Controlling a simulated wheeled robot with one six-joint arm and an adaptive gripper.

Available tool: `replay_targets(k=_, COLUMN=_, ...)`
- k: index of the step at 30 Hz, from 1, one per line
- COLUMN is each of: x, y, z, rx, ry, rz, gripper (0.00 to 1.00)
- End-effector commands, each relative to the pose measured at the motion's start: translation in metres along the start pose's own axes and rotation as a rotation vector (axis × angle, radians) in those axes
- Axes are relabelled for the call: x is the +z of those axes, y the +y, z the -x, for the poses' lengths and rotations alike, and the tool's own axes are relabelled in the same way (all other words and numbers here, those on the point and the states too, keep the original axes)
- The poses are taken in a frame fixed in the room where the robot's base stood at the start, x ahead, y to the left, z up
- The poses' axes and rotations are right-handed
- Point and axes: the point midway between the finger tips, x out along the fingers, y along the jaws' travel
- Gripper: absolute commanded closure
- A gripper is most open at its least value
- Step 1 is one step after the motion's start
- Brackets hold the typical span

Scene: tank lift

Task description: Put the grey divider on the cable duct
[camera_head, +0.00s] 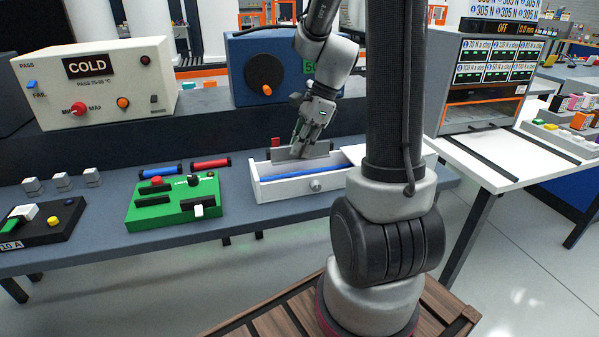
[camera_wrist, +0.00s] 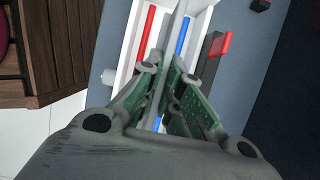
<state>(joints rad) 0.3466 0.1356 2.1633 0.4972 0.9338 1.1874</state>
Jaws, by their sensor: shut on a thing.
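The cable duct (camera_head: 285,190) is a long white open trough with a round knob on its front, lying on the grey bench. A blue rod (camera_head: 300,173) lies inside it. In the wrist view the duct (camera_wrist: 130,62) holds a red rod (camera_wrist: 147,35) and a blue rod (camera_wrist: 184,38). My gripper (camera_head: 308,150) is shut on the grey divider (camera_head: 286,154), a thin plate. In the wrist view the divider (camera_wrist: 176,22) stands on edge between my fingers (camera_wrist: 165,105), between the two rods. Whether its lower edge touches the duct floor is hidden.
A dark stand with a red block (camera_wrist: 219,45) is beside the duct. A green switch box (camera_head: 175,205), a blue cylinder (camera_head: 160,172) and a red cylinder (camera_head: 211,163) are to the left. A blue machine (camera_head: 240,65) stands behind.

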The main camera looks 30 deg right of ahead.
Motion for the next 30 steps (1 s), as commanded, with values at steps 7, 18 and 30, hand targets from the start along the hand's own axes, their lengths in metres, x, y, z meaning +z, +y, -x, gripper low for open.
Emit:
replay_targets(k=7, x=-0.013, y=0.000, z=-0.031, rx=0.001, ry=0.000, rz=0.000, gripper=1.00)
replay_targets(k=18, x=-0.027, y=-0.001, z=-0.065, rx=0.000, ry=0.000, rz=0.000, gripper=1.00)
replay_targets(k=30, x=-0.028, y=-0.001, z=-0.067, rx=0.000, ry=0.000, rz=0.001, gripper=0.72)
